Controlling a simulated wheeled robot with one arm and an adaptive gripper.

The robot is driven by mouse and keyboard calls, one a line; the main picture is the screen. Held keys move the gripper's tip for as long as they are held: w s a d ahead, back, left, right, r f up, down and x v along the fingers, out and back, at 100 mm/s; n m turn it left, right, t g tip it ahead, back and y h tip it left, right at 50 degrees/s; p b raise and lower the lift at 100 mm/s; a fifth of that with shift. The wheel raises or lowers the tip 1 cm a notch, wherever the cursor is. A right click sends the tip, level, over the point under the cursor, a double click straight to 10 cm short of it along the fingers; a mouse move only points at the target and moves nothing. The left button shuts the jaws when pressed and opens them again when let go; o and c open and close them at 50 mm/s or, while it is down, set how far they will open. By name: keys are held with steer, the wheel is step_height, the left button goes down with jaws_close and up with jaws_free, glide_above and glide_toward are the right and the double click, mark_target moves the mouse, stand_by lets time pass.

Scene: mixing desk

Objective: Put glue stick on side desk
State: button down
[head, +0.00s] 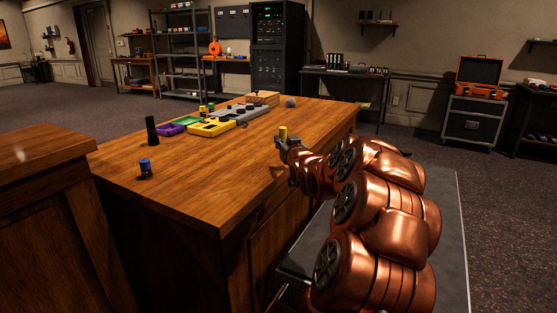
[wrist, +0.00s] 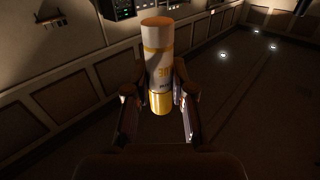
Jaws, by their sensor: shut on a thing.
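My gripper (head: 287,146) is shut on the glue stick (wrist: 158,62), a white cylinder with yellow bands and printed marks. It stands upright between the two fingers in the wrist view. In the head view only its yellow upper part (head: 283,132) shows above the gripper, near the right edge of the large wooden desk (head: 215,185). A second wooden desk (head: 40,148) stands at the left, its top bare where it shows. I cannot tell for sure which desk is the side desk.
On the large desk are a dark cylinder (head: 151,130), a blue-topped small item (head: 145,168), a purple tray (head: 171,130), a yellow device (head: 212,127), a grey mixer (head: 243,113) and a grey ball (head: 290,102). The desk's front middle is clear. A gap separates the desks.

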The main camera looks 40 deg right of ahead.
steer(key=shift+s+a+f, duration=0.15)
steer(key=shift+s+a, duration=0.05)
steer(key=shift+a, duration=0.55)
steer(key=shift+s+a+f, duration=0.1)
steer(key=shift+s+a, duration=0.1)
steer(key=shift+a, duration=0.5)
steer(key=shift+f+b, duration=0.5)
steer(key=shift+f, duration=1.2)
steer(key=shift+f, duration=0.2)
steer(key=c, duration=1)
jaws_free()
steer(key=shift+r, duration=0.1)
